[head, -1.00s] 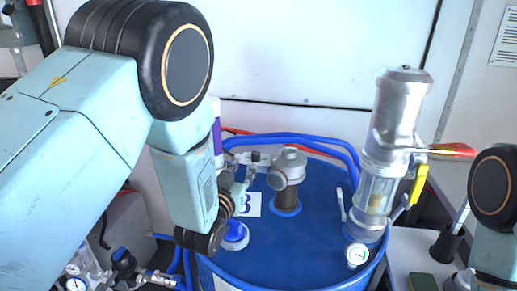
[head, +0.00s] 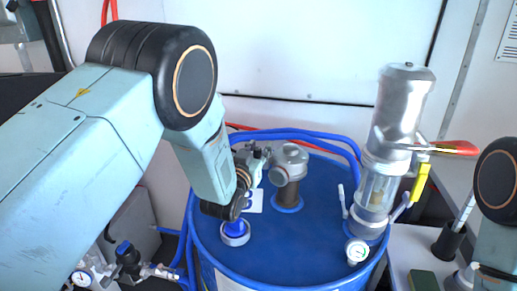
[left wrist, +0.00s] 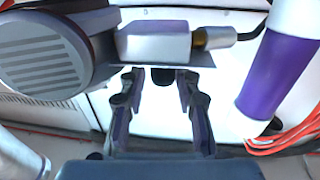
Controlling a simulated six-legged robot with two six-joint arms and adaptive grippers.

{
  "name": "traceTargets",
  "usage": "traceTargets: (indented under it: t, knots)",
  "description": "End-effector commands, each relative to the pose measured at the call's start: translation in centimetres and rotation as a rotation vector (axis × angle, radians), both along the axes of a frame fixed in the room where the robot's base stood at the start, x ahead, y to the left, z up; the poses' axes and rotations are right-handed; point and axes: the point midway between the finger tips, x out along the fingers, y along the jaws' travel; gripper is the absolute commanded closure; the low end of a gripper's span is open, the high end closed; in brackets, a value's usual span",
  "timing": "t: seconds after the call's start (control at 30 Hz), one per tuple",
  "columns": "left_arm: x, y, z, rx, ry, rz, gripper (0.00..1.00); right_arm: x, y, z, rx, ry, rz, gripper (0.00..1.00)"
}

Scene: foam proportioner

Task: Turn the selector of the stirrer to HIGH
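My left gripper (head: 259,157) is over the blue drum, beside the grey capped fitting (head: 289,165). In the left wrist view my left gripper (left wrist: 160,82) has its fingers apart. A small black knob-like part (left wrist: 162,76) shows between the fingertips, below a grey box (left wrist: 153,43) with a brass cable fitting. It could be the selector, but I can read no marking; contact is not visible. A ridged grey round housing (left wrist: 40,55), perhaps the stirrer's motor, is at upper left. My arm may hide the stirrer in the head view. My right gripper is out of view.
Blue hoses (head: 315,137) run behind. A purple and white cylinder (left wrist: 275,75) stands close right of the left gripper.

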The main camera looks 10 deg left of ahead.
Motion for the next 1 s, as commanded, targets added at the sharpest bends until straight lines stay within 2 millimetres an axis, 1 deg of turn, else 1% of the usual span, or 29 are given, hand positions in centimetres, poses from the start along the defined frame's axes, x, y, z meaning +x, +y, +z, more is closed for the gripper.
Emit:
traceTargets:
  t: [0.27, 0.37, 0.67, 0.87, 1.0]
  knots:
    - [0.31, 0.01, -0.02, 0.0, 0.001, 0.001, 0.68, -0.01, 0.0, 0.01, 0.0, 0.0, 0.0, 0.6]
    - [0.3, 0.01, -0.03, 0.0, 0.001, 0.001, 0.74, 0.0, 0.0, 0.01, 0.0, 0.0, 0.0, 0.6]
    - [0.28, -0.02, 0.03, 0.001, -0.001, 0.0, 1.0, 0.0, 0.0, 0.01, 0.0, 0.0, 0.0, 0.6]
    - [0.29, 0.01, 0.09, 0.0, -0.002, -0.001, 1.0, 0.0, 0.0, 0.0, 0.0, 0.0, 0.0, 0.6]
    - [0.38, 0.11, 0.1, -0.001, -0.004, -0.031, 1.0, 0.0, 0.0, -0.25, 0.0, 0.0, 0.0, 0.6]
